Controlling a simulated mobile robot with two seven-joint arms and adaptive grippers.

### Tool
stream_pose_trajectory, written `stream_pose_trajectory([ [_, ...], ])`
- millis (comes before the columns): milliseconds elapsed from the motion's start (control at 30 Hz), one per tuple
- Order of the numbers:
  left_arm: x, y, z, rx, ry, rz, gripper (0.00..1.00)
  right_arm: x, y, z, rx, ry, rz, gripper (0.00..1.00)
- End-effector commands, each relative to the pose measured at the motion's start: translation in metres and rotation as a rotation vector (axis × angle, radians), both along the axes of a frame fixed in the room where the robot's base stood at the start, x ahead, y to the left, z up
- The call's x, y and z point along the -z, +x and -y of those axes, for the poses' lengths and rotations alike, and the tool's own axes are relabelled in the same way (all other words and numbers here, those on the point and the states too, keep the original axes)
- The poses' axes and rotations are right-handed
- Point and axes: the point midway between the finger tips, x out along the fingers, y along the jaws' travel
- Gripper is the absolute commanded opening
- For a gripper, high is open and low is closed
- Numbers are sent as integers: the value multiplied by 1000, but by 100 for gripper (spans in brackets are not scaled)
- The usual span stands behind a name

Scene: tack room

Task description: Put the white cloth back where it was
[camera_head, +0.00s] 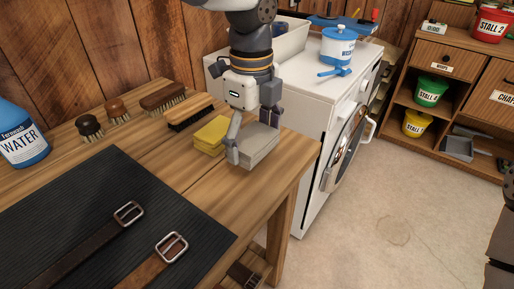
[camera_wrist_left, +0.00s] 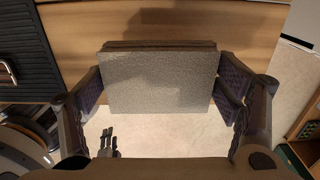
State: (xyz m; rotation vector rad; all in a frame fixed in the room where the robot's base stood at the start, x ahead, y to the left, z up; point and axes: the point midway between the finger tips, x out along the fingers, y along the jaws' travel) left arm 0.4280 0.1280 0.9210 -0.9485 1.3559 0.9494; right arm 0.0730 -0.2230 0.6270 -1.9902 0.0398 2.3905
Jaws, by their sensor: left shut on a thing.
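The white cloth (camera_head: 262,147) is a folded, flat pad that looks pale grey here. It is between the fingers of my left gripper (camera_head: 252,138), near the right end of the wooden bench (camera_head: 190,190). In the left wrist view the cloth (camera_wrist_left: 158,82) fills the gap between both fingers, and my left gripper (camera_wrist_left: 160,92) is shut on it. I cannot tell whether its underside touches the bench top. A yellow cloth (camera_head: 211,135) lies just left of it. My right gripper does not show clearly in either view.
Several brushes (camera_head: 188,112) line the bench's back, beside a blue water bottle (camera_head: 20,135). A black mat (camera_head: 85,225) with leather straps (camera_head: 85,245) covers the front left. Right of the bench stands a white washer (camera_head: 318,125) carrying a blue-lidded tub (camera_head: 338,48).

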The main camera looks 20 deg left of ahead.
Motion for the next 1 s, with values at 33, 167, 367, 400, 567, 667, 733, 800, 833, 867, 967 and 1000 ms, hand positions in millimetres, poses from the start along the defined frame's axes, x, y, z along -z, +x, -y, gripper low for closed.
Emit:
stream_pose_trajectory([
  [33,3,3,0,0,0,1,55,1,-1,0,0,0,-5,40],
  [167,20,11,1,0,0,1,55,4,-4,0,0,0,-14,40],
  [367,39,11,1,1,-1,9,55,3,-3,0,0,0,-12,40],
  [400,39,11,1,1,-1,10,55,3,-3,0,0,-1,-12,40],
  [567,40,10,1,0,0,9,55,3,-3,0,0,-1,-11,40],
  [667,43,10,1,0,0,9,87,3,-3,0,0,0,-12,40],
  [733,42,10,1,0,0,9,100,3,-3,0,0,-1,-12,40],
  [800,42,10,1,0,-1,8,100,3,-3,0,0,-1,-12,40],
  [833,42,10,1,0,-1,8,100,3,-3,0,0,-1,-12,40],
  [867,42,10,1,0,-1,8,100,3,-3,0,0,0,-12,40],
  [967,42,10,1,0,-1,8,100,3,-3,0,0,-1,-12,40],
  [1000,42,10,1,0,-1,8,100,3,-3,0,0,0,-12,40],
])
